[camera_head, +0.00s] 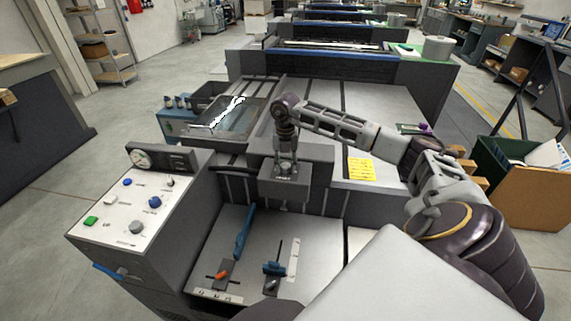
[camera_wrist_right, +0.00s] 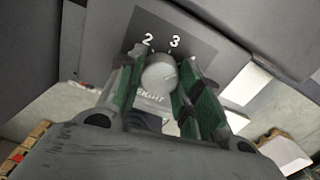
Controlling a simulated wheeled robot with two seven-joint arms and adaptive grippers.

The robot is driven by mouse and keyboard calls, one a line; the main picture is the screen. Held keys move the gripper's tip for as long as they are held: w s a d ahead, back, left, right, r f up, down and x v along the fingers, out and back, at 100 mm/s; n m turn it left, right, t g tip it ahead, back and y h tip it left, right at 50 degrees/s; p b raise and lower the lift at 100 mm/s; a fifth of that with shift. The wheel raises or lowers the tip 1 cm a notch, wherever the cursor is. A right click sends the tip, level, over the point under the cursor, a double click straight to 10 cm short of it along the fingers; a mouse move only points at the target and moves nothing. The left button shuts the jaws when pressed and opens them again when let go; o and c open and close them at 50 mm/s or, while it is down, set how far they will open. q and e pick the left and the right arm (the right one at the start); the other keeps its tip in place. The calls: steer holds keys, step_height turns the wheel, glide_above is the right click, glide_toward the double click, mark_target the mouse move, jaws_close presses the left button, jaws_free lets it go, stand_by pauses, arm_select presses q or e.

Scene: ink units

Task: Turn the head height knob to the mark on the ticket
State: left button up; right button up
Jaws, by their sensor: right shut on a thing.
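The head height knob (camera_wrist_right: 159,75) is a round grey knob on a dark plate with the numerals 2 and 3 above it. Part of the label, "EIGHT", shows below it. My right gripper (camera_wrist_right: 160,82) is shut on the knob, with a green-sided finger on each side. My left gripper is not in view.
A control panel (camera_head: 118,215) with buttons and a gauge stands at the left. Below the block, a lower bed (camera_head: 222,240) carries blue and orange levers. A tray (camera_head: 238,118) lies behind on the left. A bin (camera_head: 520,200) stands at the right.

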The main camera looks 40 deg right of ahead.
steer(key=shift+m, duration=0.7)
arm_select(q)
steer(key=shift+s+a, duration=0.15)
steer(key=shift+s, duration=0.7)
arm_select(e)
steer(key=o, duration=1.1)
steer(key=shift+c, duration=0.2)
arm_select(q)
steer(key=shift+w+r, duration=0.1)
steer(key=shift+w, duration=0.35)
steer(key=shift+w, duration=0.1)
arm_select(e)
steer(key=shift+r, duration=0.1)
